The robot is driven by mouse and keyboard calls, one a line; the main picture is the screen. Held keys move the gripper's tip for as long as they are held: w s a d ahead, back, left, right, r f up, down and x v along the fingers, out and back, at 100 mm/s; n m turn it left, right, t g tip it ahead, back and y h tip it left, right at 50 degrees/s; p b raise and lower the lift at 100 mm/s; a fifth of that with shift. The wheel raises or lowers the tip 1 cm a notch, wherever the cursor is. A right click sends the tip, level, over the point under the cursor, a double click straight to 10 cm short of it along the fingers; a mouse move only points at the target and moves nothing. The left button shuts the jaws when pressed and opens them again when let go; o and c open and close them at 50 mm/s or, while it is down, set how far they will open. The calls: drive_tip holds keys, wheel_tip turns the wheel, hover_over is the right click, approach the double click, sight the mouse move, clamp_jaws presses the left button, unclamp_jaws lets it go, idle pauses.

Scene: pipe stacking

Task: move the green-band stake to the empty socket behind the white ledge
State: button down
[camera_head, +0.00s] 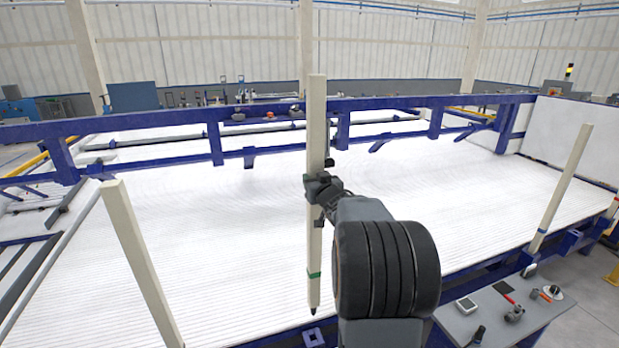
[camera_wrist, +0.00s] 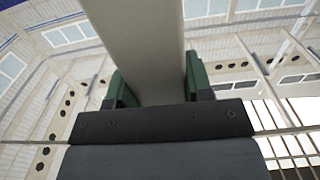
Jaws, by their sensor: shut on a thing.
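The green-band stake (camera_head: 315,130) is a long cream post with a green band near its lower end and a dark tip. It stands nearly upright in the head view. My gripper (camera_head: 318,188) is shut on it around mid-height. In the wrist view the stake (camera_wrist: 140,50) runs up between the green finger pads (camera_wrist: 158,88). The stake's tip shows just above a blue socket (camera_head: 313,338) at the bottom edge; I cannot tell whether it is directly over it. Which surface is the white ledge is unclear.
Other cream stakes stand at left (camera_head: 140,260) and right (camera_head: 562,190). A blue rail (camera_head: 270,108) crosses behind over a broad white ribbed bed (camera_head: 230,230). A grey table (camera_head: 490,325) with small tools is at lower right. My arm hides part of the bed.

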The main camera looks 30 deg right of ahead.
drive_tip(key=b, duration=1.1)
hover_over(316, 234)
drive_tip(key=w, duration=0.2)
drive_tip(key=f, duration=1.3)
drive_tip(key=shift+s+d, duration=0.2)
drive_tip(key=shift+d, duration=0.05)
drive_tip(key=shift+s+f, duration=0.15)
drive_tip(key=shift+s, duration=0.05)
drive_tip(key=shift+f+b, duration=0.55)
drive_tip(key=shift+b, duration=0.3)
drive_tip(key=shift+f+b, duration=0.7)
drive_tip(key=shift+f, duration=0.4)
drive_tip(key=shift+f+b, duration=0.95)
drive_tip(key=shift+b, duration=0.2)
drive_tip(key=shift+f, duration=0.15)
